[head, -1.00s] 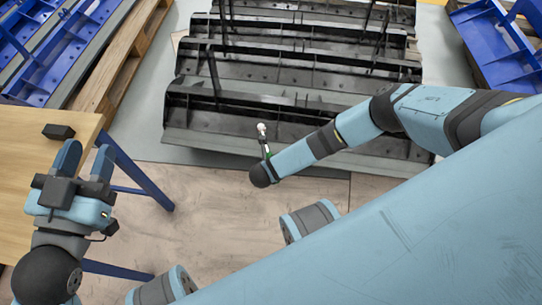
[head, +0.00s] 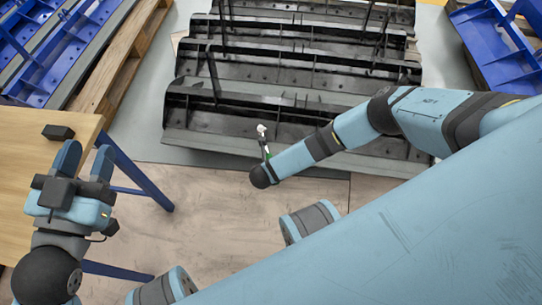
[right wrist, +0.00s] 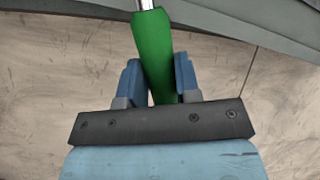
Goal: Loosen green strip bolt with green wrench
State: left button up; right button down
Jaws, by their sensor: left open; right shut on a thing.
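The green wrench (right wrist: 152,45) is in the right wrist view, its green handle between the two blue fingers of my right gripper (right wrist: 160,82). My right gripper is shut on the handle. The metal shaft runs out of the top of that view. In the head view the wrench (head: 262,133) shows as a small pale head with a bit of green, in front of the nearest black strip (head: 235,118); my forearm hides my right gripper there. I cannot make out a green bolt.
Several black strips lie in rows ahead on a grey mat (head: 145,120). A wooden table (head: 30,150) with a small black block (head: 58,131) and blue legs stands at left. Blue metal parts (head: 45,60) lie at far left and upper right (head: 505,45). The floor (head: 210,215) between is clear.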

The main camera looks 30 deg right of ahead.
jog(key=shift+w+f, duration=0.15)
jog(key=shift+f, duration=0.25)
dwell(0.8)
jog(key=c, duration=1.6)
grip_release()
jog(key=shift+d, duration=0.1)
grip_shut()
